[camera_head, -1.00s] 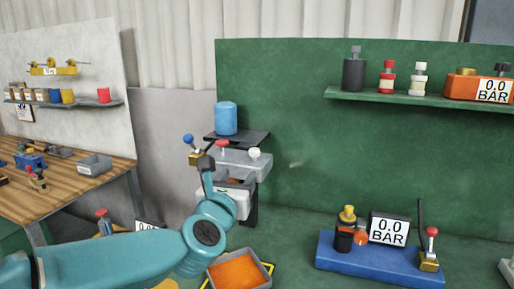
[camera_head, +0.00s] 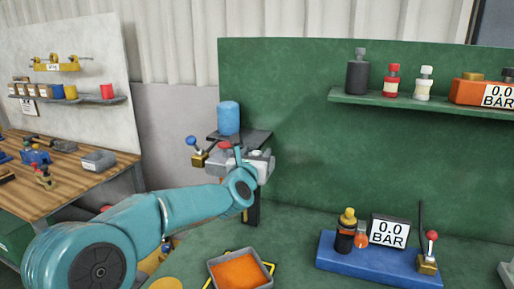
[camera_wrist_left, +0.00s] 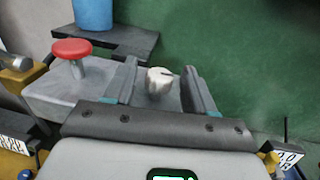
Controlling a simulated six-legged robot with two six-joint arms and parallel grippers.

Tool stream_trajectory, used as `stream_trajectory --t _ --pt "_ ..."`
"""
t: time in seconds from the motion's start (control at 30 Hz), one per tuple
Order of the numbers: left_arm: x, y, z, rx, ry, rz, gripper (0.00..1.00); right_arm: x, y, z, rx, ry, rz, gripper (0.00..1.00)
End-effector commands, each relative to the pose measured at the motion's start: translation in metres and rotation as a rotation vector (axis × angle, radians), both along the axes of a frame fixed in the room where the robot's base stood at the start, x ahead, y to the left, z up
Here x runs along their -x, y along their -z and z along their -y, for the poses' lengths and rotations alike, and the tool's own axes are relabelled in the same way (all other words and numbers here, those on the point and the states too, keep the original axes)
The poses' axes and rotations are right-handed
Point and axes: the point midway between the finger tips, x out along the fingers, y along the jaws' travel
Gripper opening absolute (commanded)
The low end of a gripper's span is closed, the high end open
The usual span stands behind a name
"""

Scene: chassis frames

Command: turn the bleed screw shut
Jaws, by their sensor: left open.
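The bleed screw appears to be the pale, white-capped knob (camera_wrist_left: 159,80) on top of a grey block (camera_wrist_left: 62,92), seen in the left wrist view. My left gripper (camera_wrist_left: 160,76) is open, with one finger on each side of the knob and a visible gap to both. My right gripper is not in view.
A red knob (camera_wrist_left: 71,49) stands on the same block, left of the gripper. A blue cylinder (camera_head: 228,117) sits on a dark shelf (camera_head: 252,137) behind. An orange-filled tray (camera_head: 240,271) and a blue gauge base (camera_head: 375,265) are on the green bench.

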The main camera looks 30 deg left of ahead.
Motion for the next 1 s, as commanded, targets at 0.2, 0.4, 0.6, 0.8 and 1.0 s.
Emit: stream_trajectory --t 0.2,0.4,0.6,0.8,1.0 --pt "-0.015 0.0 -0.005 -0.001 0.0 0.0 0.55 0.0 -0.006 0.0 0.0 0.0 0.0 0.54" --pt "-0.015 0.0 -0.006 0.0 0.0 0.0 0.55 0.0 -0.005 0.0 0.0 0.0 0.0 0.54" --pt "-0.015 0.0 -0.005 0.0 0.0 0.001 0.05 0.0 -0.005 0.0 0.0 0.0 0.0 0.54" --pt "-0.015 0.002 -0.006 0.001 0.005 0.001 0.05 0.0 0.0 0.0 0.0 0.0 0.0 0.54" --pt "-0.017 0.008 -0.007 0.002 0.046 0.006 0.06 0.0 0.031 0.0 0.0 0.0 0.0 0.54"
